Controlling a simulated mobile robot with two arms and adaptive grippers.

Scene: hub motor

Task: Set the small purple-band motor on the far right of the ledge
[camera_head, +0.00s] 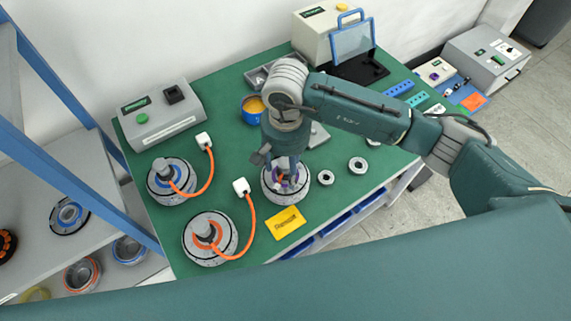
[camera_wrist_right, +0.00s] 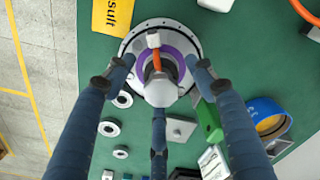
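The purple-band motor (camera_head: 296,194) stands on the green workbench, a round grey flange with a purple ring and a shaft in the middle. It also shows in the right wrist view (camera_wrist_right: 179,61), with a short orange cable over its ring. My right gripper (camera_head: 286,168) points down over this motor, and its fingers are spread around the shaft. In the wrist view the three fingers of the right gripper (camera_wrist_right: 160,76) stand apart, with gaps to the shaft. My left gripper is out of view. I cannot tell which surface is the ledge.
A blue-band motor (camera_head: 160,190) and an orange-band motor (camera_head: 196,247) with orange cables stand to the left. A yellow card (camera_head: 286,222) lies in front. Small rings (camera_head: 325,177) lie right of the motor. A blue-framed rack (camera_head: 97,255) holding several parts is at the left.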

